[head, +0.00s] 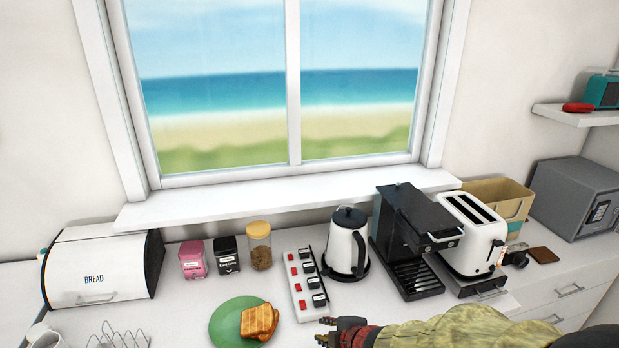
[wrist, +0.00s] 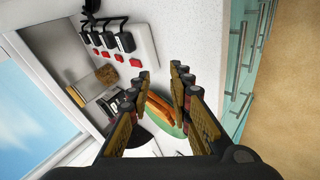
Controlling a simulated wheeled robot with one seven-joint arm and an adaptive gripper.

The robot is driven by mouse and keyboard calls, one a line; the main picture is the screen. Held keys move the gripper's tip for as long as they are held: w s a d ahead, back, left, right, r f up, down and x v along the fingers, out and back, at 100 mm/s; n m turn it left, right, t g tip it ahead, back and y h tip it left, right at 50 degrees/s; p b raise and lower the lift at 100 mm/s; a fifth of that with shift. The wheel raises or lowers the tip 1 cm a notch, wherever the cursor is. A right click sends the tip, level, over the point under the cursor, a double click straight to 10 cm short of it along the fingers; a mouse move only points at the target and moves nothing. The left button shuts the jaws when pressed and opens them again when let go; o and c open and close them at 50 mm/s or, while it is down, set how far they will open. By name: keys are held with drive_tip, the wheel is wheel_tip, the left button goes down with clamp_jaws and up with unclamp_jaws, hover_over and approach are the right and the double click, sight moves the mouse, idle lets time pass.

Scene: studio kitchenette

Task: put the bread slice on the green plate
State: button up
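The green plate (head: 222,327) lies on the counter at the bottom of the head view. Toasted bread (head: 260,320), seemingly two overlapping slices, rests on its right part and reaches past the rim. My gripper (head: 326,333) is to the right of the plate, apart from the bread. In the wrist view my gripper (wrist: 161,76) is open, with nothing held. The bread (wrist: 159,103) and a part of the plate (wrist: 172,129) show beyond the gap between the fingers, which hide the rest.
A power strip (head: 303,287) with plugs stands just right of the plate. Behind are a kettle (head: 346,246) and jars (head: 260,246). A wire rack (head: 118,339) and bread bin (head: 100,268) are left. A coffee machine (head: 408,238) and toaster (head: 470,232) stand right.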

drive_tip(key=s+d+r+m+g+h, duration=0.1)
drive_tip(key=s+d+r+m+h, duration=0.2)
drive_tip(key=d+m, duration=0.35)
drive_tip(key=s+d+r+m+g+h, duration=0.2)
drive_tip(key=s+d+m, duration=0.3)
drive_tip(key=s+d, duration=0.15)
drive_tip(key=s+d+r+m, duration=0.2)
drive_tip(key=s+r+m, duration=0.6)
drive_tip(key=s+r, duration=0.6)
drive_tip(key=shift+r+t+y, duration=0.15)
drive_tip(key=shift+t+y, duration=0.15)
